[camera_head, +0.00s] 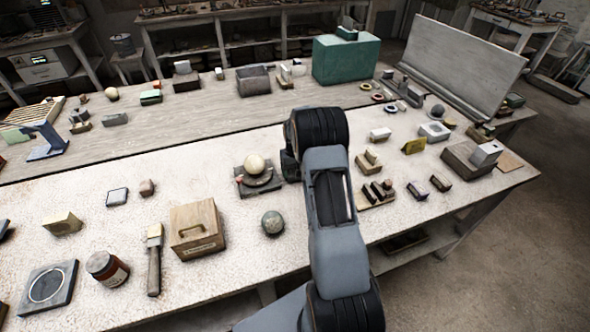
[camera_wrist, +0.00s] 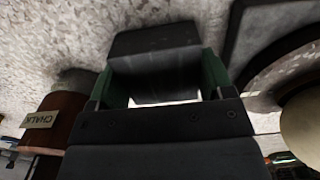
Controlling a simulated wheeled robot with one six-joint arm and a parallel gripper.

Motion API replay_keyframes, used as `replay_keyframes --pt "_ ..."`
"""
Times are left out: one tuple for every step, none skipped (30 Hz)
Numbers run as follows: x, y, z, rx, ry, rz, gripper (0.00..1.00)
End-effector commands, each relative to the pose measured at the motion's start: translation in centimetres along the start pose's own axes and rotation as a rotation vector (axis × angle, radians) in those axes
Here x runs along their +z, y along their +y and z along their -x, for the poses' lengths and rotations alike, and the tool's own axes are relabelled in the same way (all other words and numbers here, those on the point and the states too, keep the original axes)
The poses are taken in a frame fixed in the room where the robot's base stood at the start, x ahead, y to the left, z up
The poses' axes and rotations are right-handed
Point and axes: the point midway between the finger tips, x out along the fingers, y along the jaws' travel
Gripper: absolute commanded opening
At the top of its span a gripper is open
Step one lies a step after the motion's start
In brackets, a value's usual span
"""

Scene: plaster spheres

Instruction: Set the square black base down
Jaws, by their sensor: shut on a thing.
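In the wrist view my gripper (camera_wrist: 163,65) has its two green-padded fingers on either side of a dark block, the square black base (camera_wrist: 155,40). The fingers are shut on it. Speckled pale tabletop shows around the base; I cannot tell whether it touches the table. In the head view my arm hides most of the gripper and the held base. A dark stand with a curved ring (camera_head: 262,187) and a cream sphere (camera_head: 254,164) on it lies just left of the arm. That sphere also shows at the right edge of the wrist view (camera_wrist: 302,122).
A brown container labelled CHALK (camera_wrist: 57,125) stands close left in the wrist view. In the head view a green sphere (camera_head: 272,222) and a wooden box (camera_head: 197,229) stand front left. Small blocks (camera_head: 378,190) lie right of my arm. Pale tabletop (camera_head: 200,170) is bare behind the box.

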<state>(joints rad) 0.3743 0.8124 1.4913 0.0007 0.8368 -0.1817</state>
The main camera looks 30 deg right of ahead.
Motion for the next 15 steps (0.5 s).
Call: replay_keyframes --pt "-0.05 0.01 0.10 0.000 0.002 0.000 0.28" --pt "-0.05 0.01 0.08 0.000 0.002 0.000 0.28" --pt "-0.05 0.01 0.00 0.000 0.002 0.000 0.28" --pt "-0.05 0.00 -0.09 0.000 0.002 0.000 0.28" --pt "-0.05 0.00 -0.19 0.000 0.002 0.000 0.28" --pt "-0.05 0.00 -0.34 0.000 0.002 0.000 0.28" --pt "0.00 -0.01 -0.41 0.000 0.000 0.000 0.75" --pt "0.00 -0.01 -0.32 0.000 0.000 0.000 0.78" --pt "0.01 -0.01 -0.31 0.000 0.000 0.000 0.82" --pt "0.01 -0.01 -0.31 0.000 0.000 0.000 0.85" --pt "0.01 -0.01 -0.30 0.000 0.000 0.000 0.88" --pt "0.01 -0.01 -0.30 0.000 0.000 0.000 0.91" --pt "0.01 -0.01 -0.30 0.000 0.000 0.000 0.94" --pt "0.01 -0.01 -0.30 0.000 0.000 0.000 0.97" --pt "0.01 -0.01 -0.30 0.000 0.000 0.000 1.00"
